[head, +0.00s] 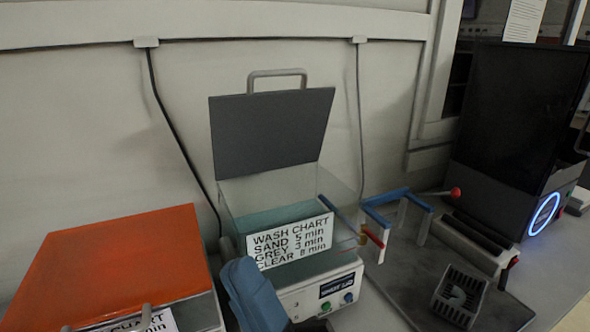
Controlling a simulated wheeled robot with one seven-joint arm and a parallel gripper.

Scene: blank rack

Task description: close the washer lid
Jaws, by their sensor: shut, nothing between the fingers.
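The washer (318,288) stands in the middle of the head view, with a clear tub on a light base with knobs. Its dark grey lid (268,130) stands open and upright at the back of the tub, leaning slightly back. A grey handle (277,73) is on the lid's top edge. The tub holds bluish liquid, and a white wash chart (290,241) is on its front. A blue part of my arm covers the washer's lower left front. My gripper is not visible in this view, and nothing is seen touching the lid.
A box with a closed orange lid (120,262) stands close on the left. On the right are a frame with blue bars (393,196), a grey slotted block (459,296) on a dark mat (405,282), and a tall black machine (520,115). A wall stands behind the lid.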

